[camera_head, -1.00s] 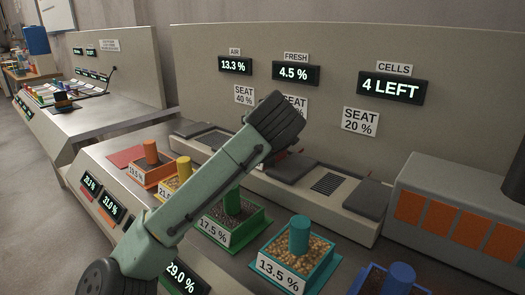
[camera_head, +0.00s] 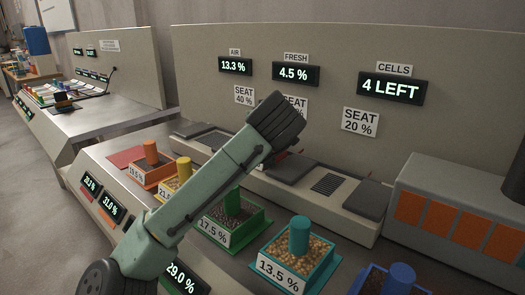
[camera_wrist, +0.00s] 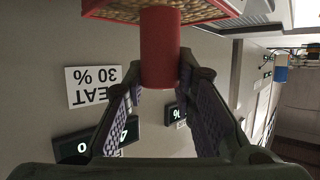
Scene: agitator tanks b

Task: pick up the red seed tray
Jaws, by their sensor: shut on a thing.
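The red seed tray (camera_wrist: 205,12) shows at the top of the wrist view, with pale seeds in it and an upright red post as its handle (camera_wrist: 160,50). My gripper (camera_wrist: 162,82) is shut on this red post, with a finger on each side of it. In the head view my arm hides the gripper and nearly all of the tray; only small red bits show past the arm's end. A flat red patch (camera_head: 127,156) lies bare at the left end of the bench.
Orange (camera_head: 151,168), yellow (camera_head: 184,175), green (camera_head: 232,220), teal (camera_head: 299,255) and blue (camera_head: 398,280) trays stand in a row on the bench. Behind them is a long grey ledge with dark pads (camera_head: 290,167). A grey unit with orange panels (camera_head: 455,215) stands at right.

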